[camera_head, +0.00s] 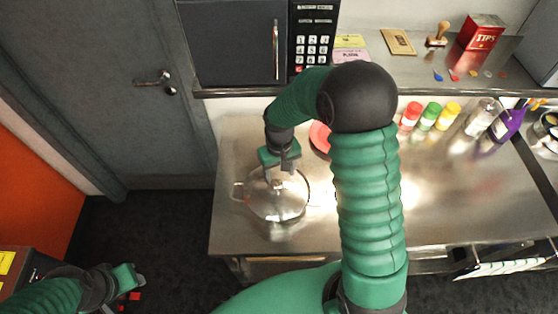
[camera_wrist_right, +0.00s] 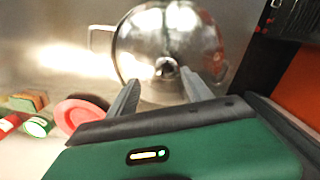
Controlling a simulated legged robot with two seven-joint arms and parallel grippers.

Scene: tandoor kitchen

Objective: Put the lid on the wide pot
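The wide pot (camera_head: 240,192) stands at the left end of the steel counter, with a wire handle at its side. A shiny round lid (camera_head: 283,204) appears to lie over its top; the rim contact is hard to make out. In the right wrist view the lid (camera_wrist_right: 190,42) shows a dark knob (camera_wrist_right: 166,68). My right gripper (camera_head: 281,178) is above the lid. Its fingers (camera_wrist_right: 163,84) are apart, with the knob between and just beyond their tips, not gripped. My left gripper (camera_head: 134,282) is low at the left, away from the counter; its opening is unclear.
A red plate (camera_head: 320,136) lies behind the pot, partly hidden by my right arm. Spice jars (camera_head: 430,116) and a purple bottle (camera_head: 506,124) stand at the back right. A shelf (camera_head: 415,70) with a microwave (camera_head: 235,42) overhangs the back. Counter right of the pot is clear.

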